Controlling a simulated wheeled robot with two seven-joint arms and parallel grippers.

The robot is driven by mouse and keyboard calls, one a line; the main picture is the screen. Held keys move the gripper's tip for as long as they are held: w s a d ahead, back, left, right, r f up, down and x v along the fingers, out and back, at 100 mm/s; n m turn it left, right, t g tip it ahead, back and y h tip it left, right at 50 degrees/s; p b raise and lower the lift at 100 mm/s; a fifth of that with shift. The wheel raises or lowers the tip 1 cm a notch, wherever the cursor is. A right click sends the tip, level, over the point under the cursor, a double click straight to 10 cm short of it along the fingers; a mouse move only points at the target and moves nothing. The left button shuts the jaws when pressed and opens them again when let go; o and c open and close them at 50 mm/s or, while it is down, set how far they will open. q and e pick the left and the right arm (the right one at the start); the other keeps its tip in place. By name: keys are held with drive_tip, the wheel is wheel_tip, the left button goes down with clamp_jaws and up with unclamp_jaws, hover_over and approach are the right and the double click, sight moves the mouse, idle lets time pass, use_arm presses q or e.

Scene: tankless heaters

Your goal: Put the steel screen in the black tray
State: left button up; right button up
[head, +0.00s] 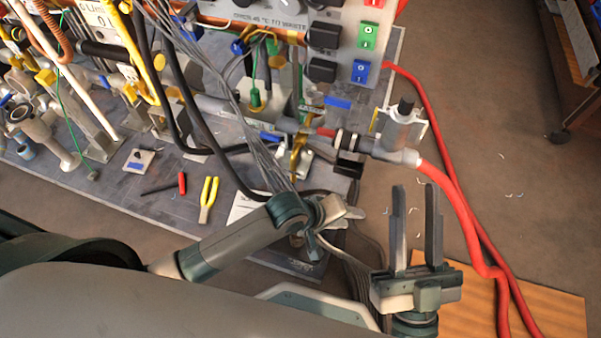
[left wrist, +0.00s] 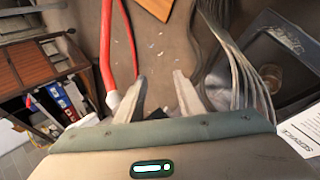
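A black tray with a raised rim (left wrist: 235,50) and pale writing is at the right of the left wrist view. No other steel screen can be made out. My left gripper (head: 350,212) is open above the bench edge beside the tray; its spread fingers (left wrist: 162,80) hold nothing visible. My right gripper (head: 415,190) is open and empty, to the right.
Grey strands (left wrist: 232,50) hang between my left gripper and the tray. Red hoses (head: 450,190) run down the right side. Yellow-handled pliers (head: 209,195) and a white sheet (head: 243,206) lie on the bench. Pipes and a control box (head: 340,30) crowd the back.

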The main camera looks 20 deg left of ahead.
use_arm(q)
wheel_tip(320, 180, up, 18)
drive_tip(key=s+m+t+h, duration=0.2)
drive_tip(key=m+t+h, duration=0.25)
drive_tip(key=t, duration=0.45)
drive_tip(key=s+a+r+m+t+y, duration=0.1)
drive_tip(key=s+a+r+t, duration=0.3)
drive_tip(key=r, duration=0.4)
drive_tip(key=s+a+r+m+t+y, duration=0.1)
drive_tip(key=s+a+r+m+t, duration=0.3)
drive_tip(key=r, duration=0.4)
drive_tip(key=shift+s+a+r+t+y, duration=0.35)
drive_tip(key=shift+s+a+t, duration=0.2)
drive_tip(key=shift+a+t, duration=0.2)
drive_tip(key=shift+c, duration=0.4)
